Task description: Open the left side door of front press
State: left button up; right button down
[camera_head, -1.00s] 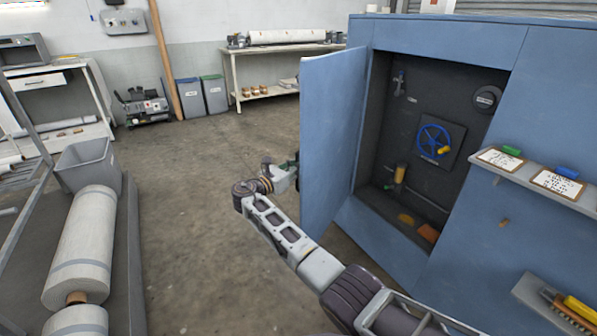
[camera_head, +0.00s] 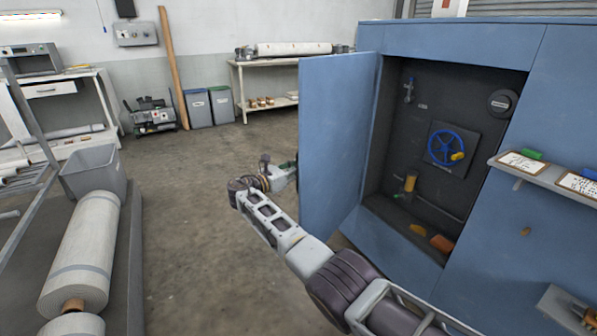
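The blue side door (camera_head: 335,145) of the front press (camera_head: 450,40) stands wide open, swung out to the left of its opening. The dark compartment (camera_head: 395,150) behind it is exposed, with a blue handwheel (camera_head: 445,147) on its back wall. One arm of mine enters from the bottom right and reaches to the door's free edge; I take it as my right. Its gripper (camera_head: 287,174) is at that edge, on the far side of the door panel. The fingertips are partly hidden, so contact and finger opening are unclear. My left gripper is not seen.
A ledge with labelled cards (camera_head: 545,174) juts from the press at right. Two lidded bins (camera_head: 209,106) and a table (camera_head: 235,90) are at the back. The floor (camera_head: 200,200) left of the door is clear.

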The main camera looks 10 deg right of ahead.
dwell(0.4)
jog(key=c, duration=1.5)
grip_release()
jog(key=shift+r, duration=0.1)
